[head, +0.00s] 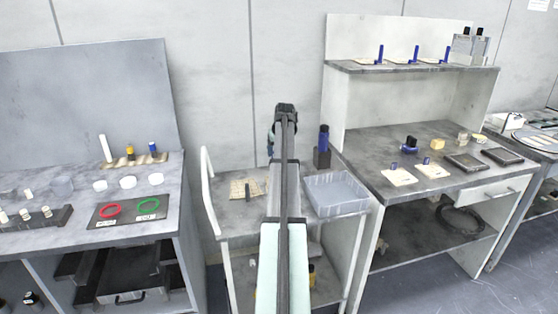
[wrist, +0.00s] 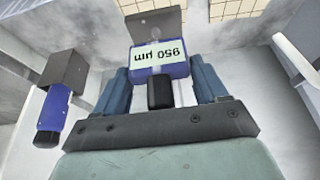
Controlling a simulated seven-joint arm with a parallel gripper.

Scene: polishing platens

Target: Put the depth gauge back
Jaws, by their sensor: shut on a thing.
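The depth gauge (wrist: 160,68) is a blue body with a white label reading "950 µm", upside down in the wrist view. My gripper (wrist: 160,80) is shut on it, with a blue finger on each side. A dark grey block or plate (wrist: 155,22) shows just beyond the gauge; I cannot tell whether the two touch. In the head view my gripper (head: 271,147) is over the back of the middle cart, mostly hidden by my arm, and the gauge cannot be made out there.
A blue and black item (head: 323,137) stands in a dark block (head: 322,159) right of my gripper. The cart (head: 238,228) also carries beige tiles (head: 240,188) and a grey bin (head: 336,192). A white handle (head: 209,190) rises at its left; benches stand on both sides.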

